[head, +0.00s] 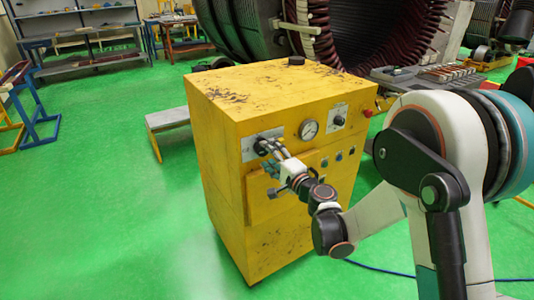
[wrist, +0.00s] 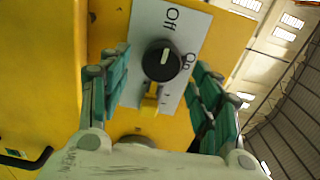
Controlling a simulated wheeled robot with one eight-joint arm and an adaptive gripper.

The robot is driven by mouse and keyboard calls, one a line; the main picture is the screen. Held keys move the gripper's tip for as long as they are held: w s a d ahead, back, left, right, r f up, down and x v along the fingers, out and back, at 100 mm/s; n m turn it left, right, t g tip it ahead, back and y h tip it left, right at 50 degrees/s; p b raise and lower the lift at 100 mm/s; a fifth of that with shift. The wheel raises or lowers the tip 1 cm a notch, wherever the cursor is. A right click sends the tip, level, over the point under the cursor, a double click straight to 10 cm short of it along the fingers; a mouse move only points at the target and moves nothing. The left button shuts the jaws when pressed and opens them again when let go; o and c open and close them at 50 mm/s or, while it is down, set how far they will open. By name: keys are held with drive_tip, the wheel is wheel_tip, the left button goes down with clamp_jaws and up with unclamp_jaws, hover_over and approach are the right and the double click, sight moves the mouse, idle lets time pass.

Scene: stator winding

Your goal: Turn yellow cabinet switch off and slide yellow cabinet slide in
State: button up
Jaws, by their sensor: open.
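The yellow cabinet (head: 215,150) stands in the middle of the head view. Its switch is a round black knob (wrist: 162,60) on a grey plate (wrist: 145,20), which also shows in the head view (head: 248,148). The knob's white mark points roughly towards "Off"; "On" is printed to its right. A yellow tab (wrist: 150,98) shows below the knob. My gripper (wrist: 160,82) is open, its teal-padded fingers on either side of the knob, without clear contact. In the head view my gripper (head: 268,158) is at the plate. A yellow front panel (head: 262,205), perhaps the slide, lies below, partly hidden by my arm.
A gauge (head: 309,129), a second dial (head: 338,115) and a red button (head: 367,113) sit right of the switch. A black puck-like object (head: 296,61) lies on the cabinet top. Green floor (head: 110,220) is clear at left. A large stator (head: 365,30) stands behind.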

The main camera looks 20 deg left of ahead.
drive_tip(key=v, duration=0.9)
drive_tip(key=shift+s+d, duration=0.25)
drive_tip(key=shift+r, duration=0.1)
drive_tip(key=s+d+r+n+g+h, duration=0.1)
drive_tip(key=s+d+r+n+h, duration=0.25)
drive_tip(key=d, duration=0.25)
drive_tip(key=s+d+r+n+g+h, duration=0.1)
drive_tip(key=s+d+r+n+h, duration=0.1)
drive_tip(key=s+d+r, duration=0.35)
drive_tip(key=s+d+f+n+g+h, duration=0.1)
drive_tip(key=s+d+h, duration=0.3)
drive_tip(key=s+d, duration=0.5)
drive_tip(key=s+d+f+n+g+h, duration=0.1)
drive_tip(key=s+d+f+h, duration=0.2)
drive_tip(key=s+d, duration=0.6)
drive_tip(key=d+h, duration=0.1)
drive_tip(key=d, duration=0.3)
drive_tip(key=shift+s+d+g, duration=0.15)
drive_tip(key=shift+d+g, duration=0.15)
drive_tip(key=shift+d, duration=0.1)
drive_tip(key=shift+n, duration=0.25)
